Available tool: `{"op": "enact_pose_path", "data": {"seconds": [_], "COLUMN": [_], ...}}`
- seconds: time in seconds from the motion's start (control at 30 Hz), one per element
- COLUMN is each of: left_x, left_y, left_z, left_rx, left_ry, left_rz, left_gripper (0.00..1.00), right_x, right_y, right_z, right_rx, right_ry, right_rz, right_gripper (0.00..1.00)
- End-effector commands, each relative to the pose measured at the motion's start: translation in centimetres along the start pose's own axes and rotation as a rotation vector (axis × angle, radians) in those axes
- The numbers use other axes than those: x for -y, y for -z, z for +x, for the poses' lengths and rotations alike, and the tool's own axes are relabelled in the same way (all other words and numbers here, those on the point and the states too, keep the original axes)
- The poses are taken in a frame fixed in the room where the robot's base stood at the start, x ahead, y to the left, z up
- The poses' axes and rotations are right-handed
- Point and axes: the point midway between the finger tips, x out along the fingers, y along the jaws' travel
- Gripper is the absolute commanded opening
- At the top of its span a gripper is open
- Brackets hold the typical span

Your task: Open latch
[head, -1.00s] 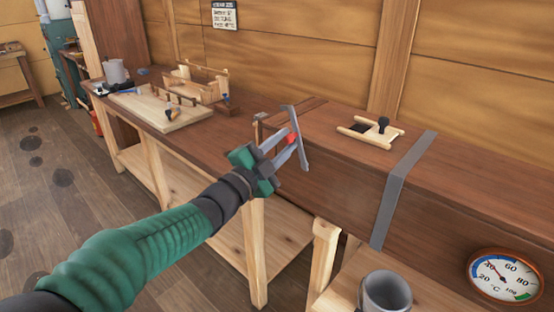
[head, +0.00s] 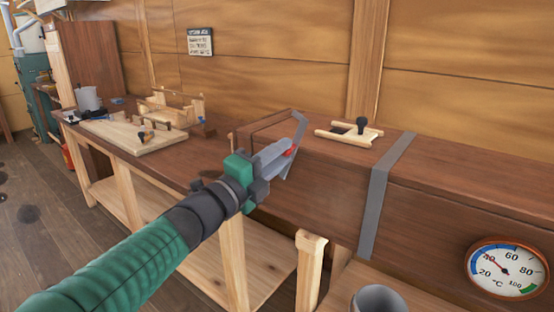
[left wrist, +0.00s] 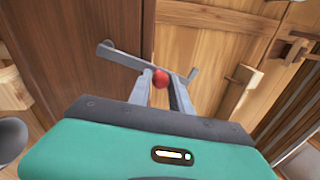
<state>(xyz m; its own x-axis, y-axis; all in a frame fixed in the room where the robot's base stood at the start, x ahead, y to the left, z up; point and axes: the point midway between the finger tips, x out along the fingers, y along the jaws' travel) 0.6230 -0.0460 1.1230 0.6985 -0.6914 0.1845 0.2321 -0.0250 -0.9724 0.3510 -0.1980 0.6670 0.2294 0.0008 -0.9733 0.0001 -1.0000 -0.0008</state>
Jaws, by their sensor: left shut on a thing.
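The latch is a grey metal bar (head: 300,127) with bent ends and a red knob (head: 290,152), at the near left end of a long brown wooden box. My left gripper (head: 286,151) has its fingers shut on the red knob. In the left wrist view the red knob (left wrist: 160,78) sits between the two fingertips, and the bar (left wrist: 128,57) crosses beyond them at a slant. My right gripper is in neither view.
The brown box (head: 325,185) carries a grey strap (head: 374,205) and a small wooden frame with a black knob (head: 361,125). A thermometer dial (head: 506,268) is on its front. A workbench (head: 185,170) with tools stands left. A grey pot (head: 380,300) is low in front.

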Motion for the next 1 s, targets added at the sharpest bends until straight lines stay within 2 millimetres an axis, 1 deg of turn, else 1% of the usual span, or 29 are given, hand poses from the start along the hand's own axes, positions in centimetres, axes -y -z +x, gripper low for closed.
{"op": "enact_pose_path", "data": {"seconds": [0.03,0.47,0.5,0.63,0.9,1.0], "left_x": [-0.49,-0.42,-0.42,-0.32,-0.09,-0.02], "left_y": [-0.07,-0.08,-0.08,-0.06,0.06,0.02], "left_z": [-0.06,-0.06,-0.06,-0.05,-0.08,-0.56], "left_rx": [0.002,0.002,0.002,0.001,-0.001,0.000], "left_ry": [-0.008,-0.008,-0.008,-0.006,-0.002,-0.002], "left_rz": [0.004,0.012,0.012,0.012,0.013,0.014], "left_gripper": [0.00,0.00,0.28,0.46,0.46,0.46], "right_x": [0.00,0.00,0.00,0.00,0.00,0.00], "right_y": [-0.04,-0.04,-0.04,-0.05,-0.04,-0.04], "right_z": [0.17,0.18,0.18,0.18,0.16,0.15], "right_rx": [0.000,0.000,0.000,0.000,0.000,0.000], "right_ry": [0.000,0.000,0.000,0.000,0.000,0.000], "right_rz": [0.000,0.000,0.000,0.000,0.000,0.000], "right_gripper": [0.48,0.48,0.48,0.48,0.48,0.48]}}
